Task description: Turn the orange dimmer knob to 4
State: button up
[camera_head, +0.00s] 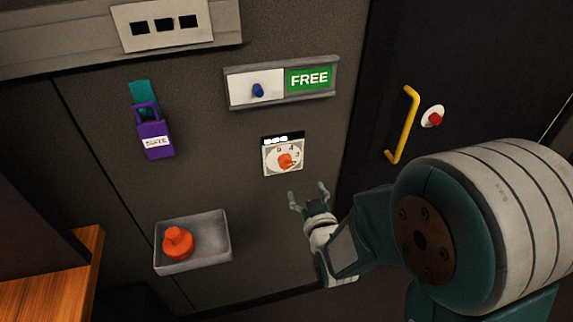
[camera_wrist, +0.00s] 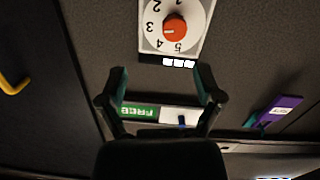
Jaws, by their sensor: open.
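The orange dimmer knob (camera_head: 285,161) sits in the middle of a white numbered dial plate (camera_head: 270,168) on the dark wall. In the wrist view, the knob (camera_wrist: 175,29) is near the top, and the plate looks upside down. A pale mark on the knob faces roughly toward the 3; its exact setting is hard to read. My gripper (camera_head: 308,192) is open and empty, just below and right of the plate in the head view, apart from it. In the wrist view, my gripper's fingers (camera_wrist: 161,84) are spread, with the knob beyond their tips.
A sliding FREE sign (camera_head: 308,79) is above the dial. A purple padlock (camera_head: 154,132) hangs at left, above a grey tray (camera_head: 222,247) holding an orange object (camera_head: 178,242). A yellow handle (camera_head: 404,125) and red button (camera_head: 435,119) are on the right.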

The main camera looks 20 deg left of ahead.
aim_at(287, 166)
jog(key=shift+n+t+y, duration=0.3)
jog(key=shift+y, duration=0.2)
jog(key=x, duration=0.3)
jog(key=a+x, duration=0.1)
jog(key=x, duration=0.2)
jog(key=s+f+x, duration=0.1)
jog(key=x, duration=0.2)
jog(key=shift+w+a, duration=0.2)
jog(key=shift+a, duration=0.3)
jog(key=shift+w+a+r, duration=0.1)
jog(key=shift+w+a, duration=0.15)
jog(key=shift+w, duration=0.3)
jog(key=shift+d, duration=0.1)
jog(key=c, duration=1.2)
